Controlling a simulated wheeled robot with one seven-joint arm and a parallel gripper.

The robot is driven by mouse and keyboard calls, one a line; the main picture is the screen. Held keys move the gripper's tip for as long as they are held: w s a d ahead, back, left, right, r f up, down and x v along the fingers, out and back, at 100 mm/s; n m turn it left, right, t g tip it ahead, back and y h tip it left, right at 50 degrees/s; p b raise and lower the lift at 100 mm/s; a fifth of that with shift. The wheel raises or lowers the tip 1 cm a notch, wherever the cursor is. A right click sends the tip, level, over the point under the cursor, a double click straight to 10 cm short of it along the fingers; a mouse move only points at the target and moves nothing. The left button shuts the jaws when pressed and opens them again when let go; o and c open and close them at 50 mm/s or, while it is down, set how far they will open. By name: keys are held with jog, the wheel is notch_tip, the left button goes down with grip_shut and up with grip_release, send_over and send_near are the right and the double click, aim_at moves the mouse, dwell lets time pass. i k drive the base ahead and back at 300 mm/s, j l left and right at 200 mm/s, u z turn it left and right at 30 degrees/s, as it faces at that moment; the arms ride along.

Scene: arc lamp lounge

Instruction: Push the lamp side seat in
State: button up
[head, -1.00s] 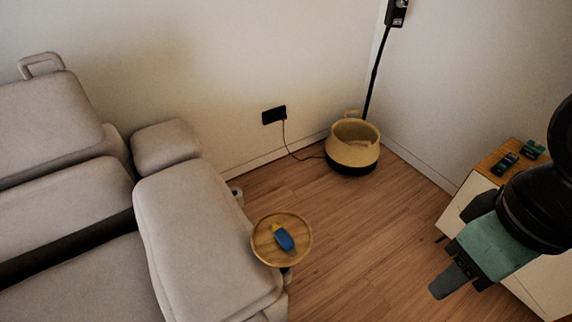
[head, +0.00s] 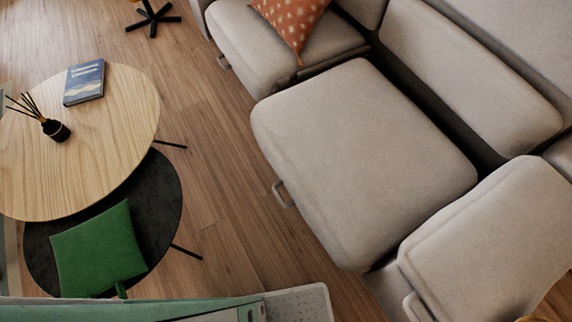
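The broad grey seat cushion (head: 360,160) beside the armrest stands pulled forward from the sofa. Its front edge juts out past the armrest front (head: 485,240) and a little past the neighbouring seat (head: 275,40). A dark gap shows between part of its rear and the backrest (head: 470,75). A small metal loop handle (head: 283,193) sits low on its front face. My gripper does not show in the head view now, and the lamp is out of view. I see no contact with the seat.
A round wooden coffee table (head: 85,150) with a book (head: 84,82) and a reed diffuser (head: 54,129) stands left, beside a lower dark table (head: 160,205) bearing a green cushion (head: 98,250). Bare wood floor (head: 210,170) separates the tables from the sofa.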

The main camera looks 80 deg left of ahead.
aim_at(363, 166)
jog(key=u, duration=2.45)
jog(key=k, duration=0.5)
